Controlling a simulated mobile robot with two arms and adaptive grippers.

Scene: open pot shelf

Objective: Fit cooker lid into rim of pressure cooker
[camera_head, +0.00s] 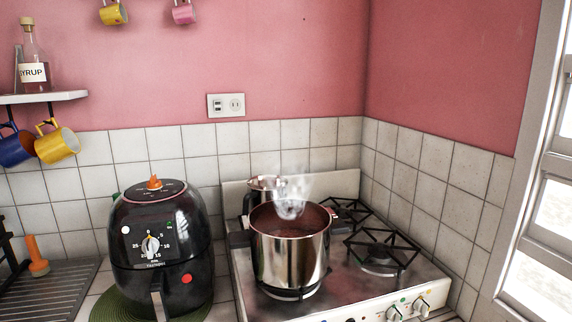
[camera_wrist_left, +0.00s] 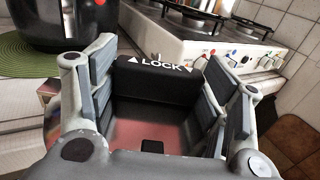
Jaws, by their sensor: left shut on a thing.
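The pressure cooker (camera_head: 288,255) is a shiny steel pot with a dark handle, standing upright and open on a front burner of the stove. Pale steam rises from its mouth. In the left wrist view, my left gripper (camera_wrist_left: 157,68) is shut on the cooker lid by its black handle (camera_wrist_left: 150,85), which is marked "LOCK". A reddish surface shows between the fingers below the handle; I cannot tell if it belongs to the lid. The lid is held in front of the stove and counter, apart from the cooker. Neither gripper shows in the head view.
A black air fryer (camera_head: 160,250) stands left of the cooker on a green round mat (camera_head: 107,306). A smaller steel pot (camera_head: 262,184) is behind the cooker. The right burner (camera_head: 382,254) is empty. Knobs line the stove front (camera_head: 395,311).

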